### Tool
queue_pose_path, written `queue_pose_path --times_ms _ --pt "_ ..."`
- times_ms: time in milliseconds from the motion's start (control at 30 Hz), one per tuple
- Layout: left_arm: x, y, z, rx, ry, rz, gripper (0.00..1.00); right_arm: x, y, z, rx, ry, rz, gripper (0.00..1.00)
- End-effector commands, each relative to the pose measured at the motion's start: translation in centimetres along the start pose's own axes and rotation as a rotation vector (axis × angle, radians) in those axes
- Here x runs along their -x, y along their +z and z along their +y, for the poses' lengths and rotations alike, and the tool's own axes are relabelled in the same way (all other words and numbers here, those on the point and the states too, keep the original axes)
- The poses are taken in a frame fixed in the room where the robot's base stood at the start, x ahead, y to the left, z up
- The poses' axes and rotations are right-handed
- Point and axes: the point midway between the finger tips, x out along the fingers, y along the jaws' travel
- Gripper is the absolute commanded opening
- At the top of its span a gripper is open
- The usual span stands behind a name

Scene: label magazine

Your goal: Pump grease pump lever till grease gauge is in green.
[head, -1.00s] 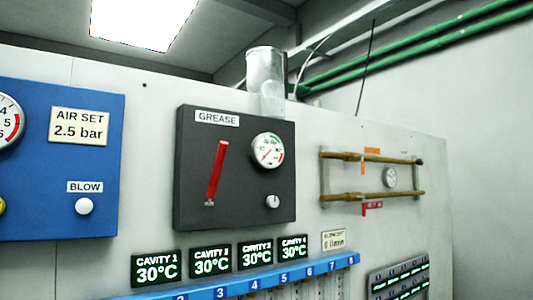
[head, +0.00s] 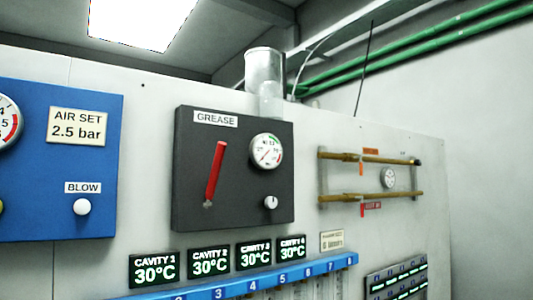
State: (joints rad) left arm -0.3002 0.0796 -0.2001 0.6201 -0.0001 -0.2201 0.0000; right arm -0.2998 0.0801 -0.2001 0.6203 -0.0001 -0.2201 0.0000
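The grease panel (head: 235,210) is a dark box on the machine wall with a GREASE label (head: 216,120). Its red pump lever (head: 215,170) stands nearly upright, tilted a little to the right at the top. The grease gauge (head: 266,151) is a round white dial to the right of the lever, with green at its upper right and red at its right. Its needle seems to lie along a lower-left to upper-right line; the exact reading is too small to tell. A small white knob (head: 271,202) sits below the gauge. Neither gripper is in view.
A blue panel (head: 95,215) with a gauge and a white BLOW knob (head: 82,207) is at left. Temperature displays (head: 210,262) and a blue numbered rail (head: 270,280) run below. Brass pipes (head: 370,158) are at right. A metal cylinder (head: 264,75) stands above the grease panel.

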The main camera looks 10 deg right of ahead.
Motion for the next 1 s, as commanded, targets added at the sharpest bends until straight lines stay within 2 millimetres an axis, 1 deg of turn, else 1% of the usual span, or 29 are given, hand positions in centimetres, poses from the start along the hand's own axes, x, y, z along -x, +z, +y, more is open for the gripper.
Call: queue_pose_path --times_ms 433,467,500,567,1000 --pt "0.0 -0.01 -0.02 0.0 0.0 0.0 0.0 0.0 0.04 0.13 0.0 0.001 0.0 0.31" --pt "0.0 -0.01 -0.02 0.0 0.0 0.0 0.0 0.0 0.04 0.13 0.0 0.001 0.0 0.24" --pt "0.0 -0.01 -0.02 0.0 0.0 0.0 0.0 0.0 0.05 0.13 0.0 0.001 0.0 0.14" --pt "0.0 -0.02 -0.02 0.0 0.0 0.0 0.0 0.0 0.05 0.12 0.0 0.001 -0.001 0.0" --pt "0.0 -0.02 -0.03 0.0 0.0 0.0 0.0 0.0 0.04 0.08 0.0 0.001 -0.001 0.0"
